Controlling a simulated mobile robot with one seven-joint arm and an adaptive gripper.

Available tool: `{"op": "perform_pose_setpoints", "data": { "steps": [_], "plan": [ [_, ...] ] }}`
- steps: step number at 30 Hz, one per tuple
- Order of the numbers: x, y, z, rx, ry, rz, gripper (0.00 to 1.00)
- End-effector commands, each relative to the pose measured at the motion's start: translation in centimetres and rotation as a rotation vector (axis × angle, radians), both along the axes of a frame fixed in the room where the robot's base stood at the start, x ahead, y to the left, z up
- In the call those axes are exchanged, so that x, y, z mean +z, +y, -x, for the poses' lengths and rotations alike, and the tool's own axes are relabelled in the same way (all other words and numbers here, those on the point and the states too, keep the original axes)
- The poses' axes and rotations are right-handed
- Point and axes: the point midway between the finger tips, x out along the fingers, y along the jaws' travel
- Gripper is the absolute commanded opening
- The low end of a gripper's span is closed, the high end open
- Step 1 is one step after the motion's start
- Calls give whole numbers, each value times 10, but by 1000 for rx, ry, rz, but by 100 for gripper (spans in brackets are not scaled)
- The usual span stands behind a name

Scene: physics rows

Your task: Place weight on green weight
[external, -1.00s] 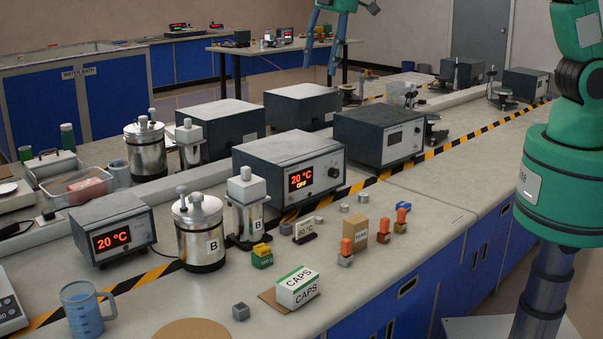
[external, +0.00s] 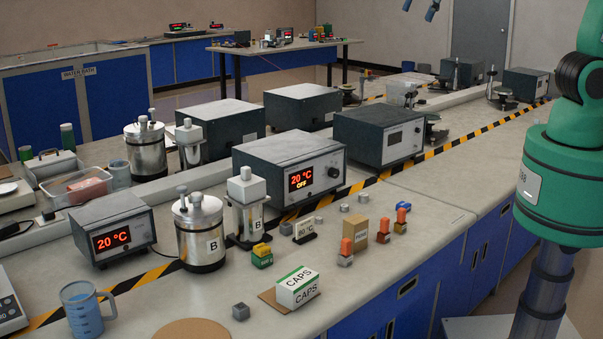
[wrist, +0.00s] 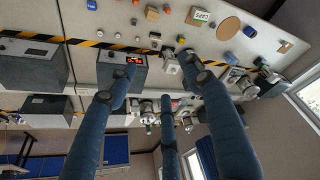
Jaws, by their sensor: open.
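A small green block (external: 262,260) with a yellow piece on top stands on the bench in front of the glass-and-metal apparatus, left of the caps box. A plain grey cube (external: 241,312) lies on bare bench at the front. Which piece is the task's weight, I cannot tell. My gripper (external: 418,8) is high above the bench, its fingertips just inside the top edge. In the wrist view its blue fingers (wrist: 155,78) are spread with nothing between them.
The caps box (external: 298,287) lies on a brown board. A brown box (external: 355,238) stands among orange-topped blocks (external: 383,230). Metal vessels (external: 200,235) and dark 20 °C units (external: 290,170) stand behind. A blue jug (external: 82,310) is at front left. The front bench strip is partly clear.

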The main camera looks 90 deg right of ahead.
Motion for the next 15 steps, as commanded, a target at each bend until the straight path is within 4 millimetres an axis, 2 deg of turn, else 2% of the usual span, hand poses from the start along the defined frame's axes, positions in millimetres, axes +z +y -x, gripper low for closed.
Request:
{"op": "perform_pose_setpoints", "data": {
  "steps": [1,7,15],
  "plan": [
    [3,-1,14,-12,-10,-4,51],
    [6,-6,63,-69,-44,-25,51],
    [0,-10,127,-143,-90,-55,51]
  ]
}}
